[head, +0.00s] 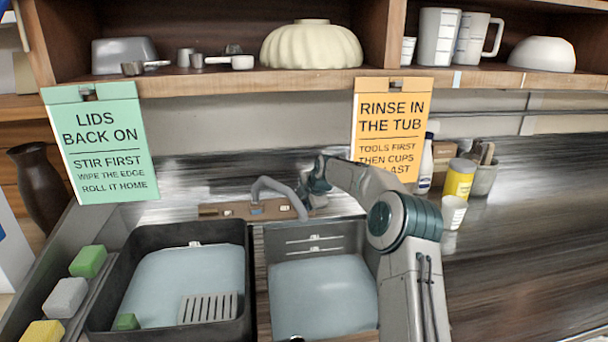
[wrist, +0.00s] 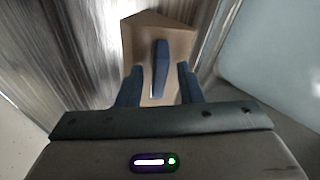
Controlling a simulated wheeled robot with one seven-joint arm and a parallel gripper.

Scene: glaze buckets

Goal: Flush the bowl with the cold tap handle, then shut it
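A blue tap handle (wrist: 160,68) stands on a tan block in the wrist view. My gripper (wrist: 160,85) is open, with one finger on each side of the handle's near end; I see gaps on both sides. In the head view my gripper (head: 306,198) is at the right end of the wooden tap block (head: 228,209) and hides the handle there. The grey spout (head: 280,187) arches beside it. The right basin (head: 318,242) holds a pale blue-grey surface; no running stream is visible. A cream bowl (head: 311,45) and a white bowl (head: 542,54) sit on the shelf.
A dark left tub (head: 245,290) holds a slotted grate and a green sponge. Several sponges line its left side. Two hanging signs (head: 100,145) and (head: 391,130) are behind.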

